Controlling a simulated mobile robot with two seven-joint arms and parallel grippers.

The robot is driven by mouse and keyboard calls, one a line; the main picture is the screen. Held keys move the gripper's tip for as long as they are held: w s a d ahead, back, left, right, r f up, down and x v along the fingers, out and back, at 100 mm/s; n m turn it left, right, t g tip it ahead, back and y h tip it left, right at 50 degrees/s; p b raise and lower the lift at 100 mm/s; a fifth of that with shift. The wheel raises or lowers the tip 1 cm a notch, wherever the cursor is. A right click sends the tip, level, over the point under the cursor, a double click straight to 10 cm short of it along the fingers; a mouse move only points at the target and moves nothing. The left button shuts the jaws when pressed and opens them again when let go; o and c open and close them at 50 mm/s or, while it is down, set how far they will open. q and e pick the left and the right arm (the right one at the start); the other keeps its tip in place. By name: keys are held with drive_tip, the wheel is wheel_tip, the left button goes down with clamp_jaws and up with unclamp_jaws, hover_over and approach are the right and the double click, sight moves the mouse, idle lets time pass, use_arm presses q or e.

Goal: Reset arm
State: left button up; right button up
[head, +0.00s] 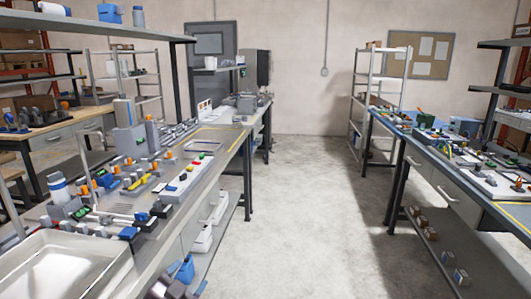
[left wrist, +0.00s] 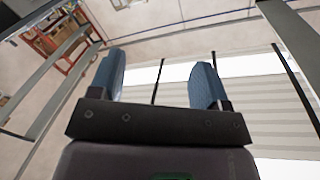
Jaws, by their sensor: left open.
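My left gripper (left wrist: 157,82) is open, its two blue fingertips wide apart with nothing between them in the left wrist view. That view looks up past the fingers at a wall, pale slats and grey posts. In the head view, a dark grey part of what looks like my left arm (head: 168,287) shows at the bottom edge, beside the left workbench. My right gripper is in neither view.
The left workbench (head: 225,140) carries a white tray (head: 62,262) and several small devices. The right workbench (head: 455,188) is also cluttered. A clear concrete aisle (head: 305,210) runs between them. Metal shelving (head: 378,85) stands at the back.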

use_arm(q)
drive_tip(key=s+a+f+n+g+y, duration=0.2)
drive_tip(key=s+a+f+n, duration=0.2)
drive_tip(key=s+f, duration=0.6)
drive_tip(key=s+a+f+n+g+y, duration=0.3)
drive_tip(key=s+f, duration=0.7)
drive_tip(key=s, duration=0.8)
drive_tip(key=shift+a+f+n+y, duration=0.35)
drive_tip(key=shift+a+n, duration=0.35)
drive_tip(key=shift+a, duration=0.5)
